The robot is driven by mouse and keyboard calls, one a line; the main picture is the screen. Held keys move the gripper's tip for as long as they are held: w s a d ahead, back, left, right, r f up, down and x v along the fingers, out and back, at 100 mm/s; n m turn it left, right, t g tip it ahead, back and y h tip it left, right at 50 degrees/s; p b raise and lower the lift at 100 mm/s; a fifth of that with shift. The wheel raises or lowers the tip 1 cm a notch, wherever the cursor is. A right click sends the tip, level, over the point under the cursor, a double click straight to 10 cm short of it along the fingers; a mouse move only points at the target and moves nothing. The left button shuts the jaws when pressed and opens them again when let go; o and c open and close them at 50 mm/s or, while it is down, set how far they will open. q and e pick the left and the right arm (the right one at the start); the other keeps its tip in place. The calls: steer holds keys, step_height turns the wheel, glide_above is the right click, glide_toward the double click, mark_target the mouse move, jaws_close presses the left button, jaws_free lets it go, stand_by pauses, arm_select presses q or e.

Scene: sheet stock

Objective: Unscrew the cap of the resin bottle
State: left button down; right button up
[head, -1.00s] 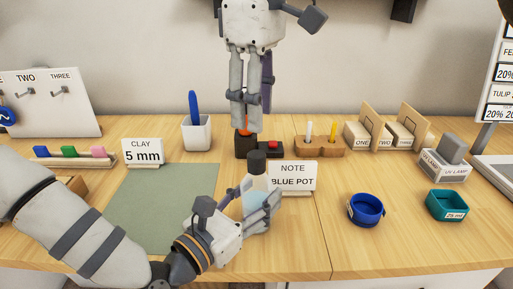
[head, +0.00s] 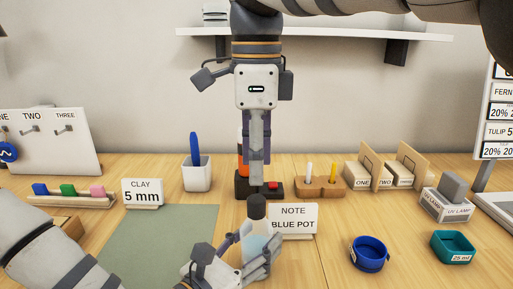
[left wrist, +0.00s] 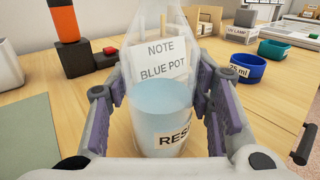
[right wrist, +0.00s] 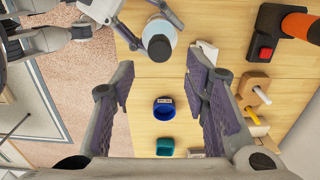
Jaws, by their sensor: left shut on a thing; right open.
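The resin bottle (head: 257,234) stands upright, clear with pale blue liquid and a black cap (head: 256,206) on its neck. My left gripper (head: 258,258) is shut around the bottle's body from the front. My right gripper (head: 257,184) points down, open and empty, with its fingertips a little above the cap in the head view. In the right wrist view the cap (right wrist: 159,47) lies towards the top, between the spread fingers (right wrist: 162,80).
A NOTE BLUE POT card (head: 293,220) stands close behind the bottle. Behind are a dark block with a red button (head: 272,186) and a wooden pen holder (head: 320,188). A blue pot (head: 369,256) and teal tray (head: 452,248) are right. A green mat (head: 165,245) lies left.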

mark_target(256, 198)
step_height(256, 198, down, 7)
steer(key=shift+r, duration=0.2)
steer(key=shift+c, duration=0.3)
jaws_close()
